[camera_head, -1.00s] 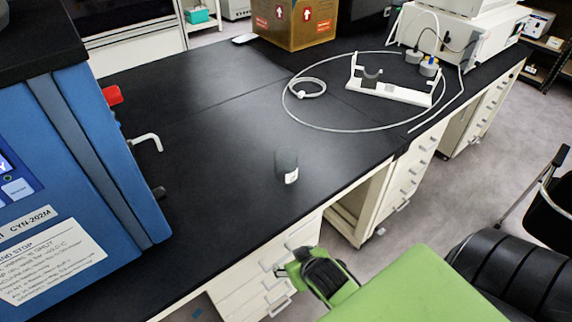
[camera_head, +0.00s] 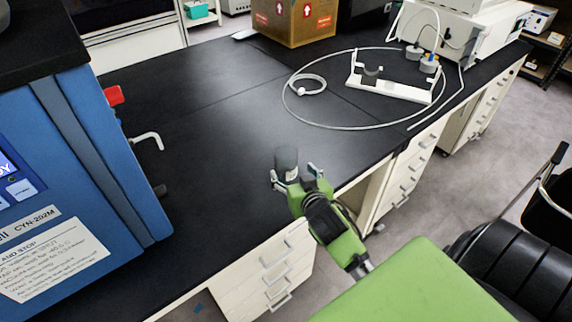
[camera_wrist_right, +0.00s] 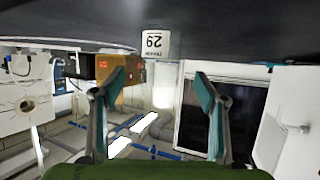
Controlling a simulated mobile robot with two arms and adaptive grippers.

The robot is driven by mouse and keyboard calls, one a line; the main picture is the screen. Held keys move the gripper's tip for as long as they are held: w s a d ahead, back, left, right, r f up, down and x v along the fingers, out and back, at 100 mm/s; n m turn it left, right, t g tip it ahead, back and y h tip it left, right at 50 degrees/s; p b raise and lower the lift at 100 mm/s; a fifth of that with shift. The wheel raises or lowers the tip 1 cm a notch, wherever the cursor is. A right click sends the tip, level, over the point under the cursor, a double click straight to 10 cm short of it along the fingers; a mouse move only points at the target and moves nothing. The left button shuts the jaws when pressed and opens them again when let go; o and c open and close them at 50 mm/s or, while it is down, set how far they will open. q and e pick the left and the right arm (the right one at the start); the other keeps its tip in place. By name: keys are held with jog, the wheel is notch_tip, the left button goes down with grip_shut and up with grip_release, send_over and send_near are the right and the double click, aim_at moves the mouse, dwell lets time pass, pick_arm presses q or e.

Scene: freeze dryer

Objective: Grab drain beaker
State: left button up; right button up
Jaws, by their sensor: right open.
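The drain beaker (camera_head: 286,158) is a small dark, see-through cup standing upright on the black bench top near its front edge. I cannot tell whether either finger touches the beaker. My left gripper is out of view.
The blue freeze dryer (camera_head: 100,150) stands at the left, with a white drain tap (camera_head: 148,138) on its side. A white tube loop (camera_head: 300,115), a white stand (camera_head: 390,88) and a cardboard box (camera_head: 295,22) are farther back. The bench around the beaker is clear.

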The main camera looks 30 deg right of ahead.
aim_at(289, 166)
jog(key=x, duration=0.3)
jog(key=shift+w, duration=0.4)
jog(key=shift+p+x, duration=0.55)
jog(key=shift+x, duration=1.7)
jog(key=c, duration=1.3)
